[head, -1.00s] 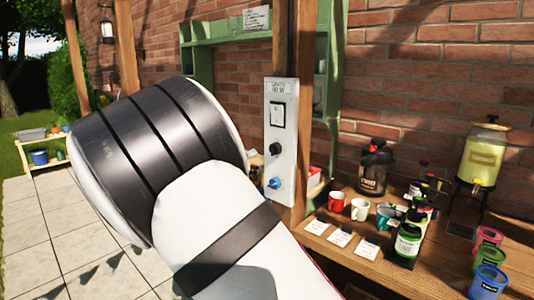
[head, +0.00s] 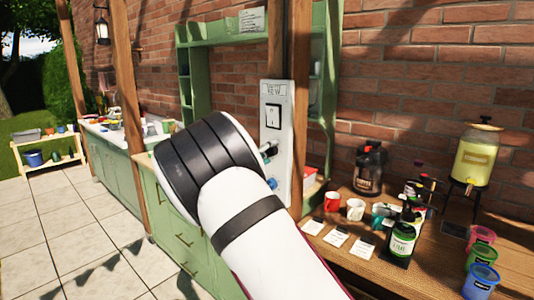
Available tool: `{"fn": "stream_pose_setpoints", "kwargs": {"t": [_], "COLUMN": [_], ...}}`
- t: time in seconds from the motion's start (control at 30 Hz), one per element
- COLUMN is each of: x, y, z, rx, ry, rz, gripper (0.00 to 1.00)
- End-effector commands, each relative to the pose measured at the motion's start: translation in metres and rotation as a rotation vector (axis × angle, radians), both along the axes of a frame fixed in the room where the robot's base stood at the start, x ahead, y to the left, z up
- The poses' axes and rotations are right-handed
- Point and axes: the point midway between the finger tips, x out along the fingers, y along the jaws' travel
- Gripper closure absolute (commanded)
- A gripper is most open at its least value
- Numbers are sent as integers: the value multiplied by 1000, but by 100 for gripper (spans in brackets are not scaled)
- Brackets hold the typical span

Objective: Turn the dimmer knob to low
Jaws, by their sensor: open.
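A pale switch panel (head: 286,165) is fixed to a wooden post in the head view. It has a white rocker switch (head: 273,115) near its top and a blue knob (head: 272,183) low down, partly beside my arm. The black dimmer knob (head: 272,146) sits between them. My gripper (head: 267,153) is mostly hidden behind my arm's dark-banded link; only a small dark and grey part shows close to the dimmer knob. It is open. I cannot tell whether it touches the knob, and the knob's pointer is not readable.
A wooden table (head: 430,268) at the right holds mugs (head: 355,209), cards, bottles, small buckets (head: 481,279) and a yellow drink dispenser (head: 478,160). A green cabinet (head: 165,215) stands behind my arm at the left. The paved floor at far left is clear.

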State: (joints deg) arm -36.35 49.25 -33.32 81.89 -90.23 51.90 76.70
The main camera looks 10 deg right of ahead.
Motion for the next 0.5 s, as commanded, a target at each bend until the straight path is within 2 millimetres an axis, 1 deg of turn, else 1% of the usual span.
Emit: {"fn": "stream_pose_setpoints", "kwargs": {"t": [0.23,0.27,0.3,0.47,0.5], "x": [1,1,1,1,1], "y": [-1,-1,-1,-1,-1], "z": [0,0,0,0,0], "rx": [0,0,0,0,0], "ry": [0,0,0,0,0], "rz": [0,0,0,0,0], "gripper": [46,49,58,94,95]}}
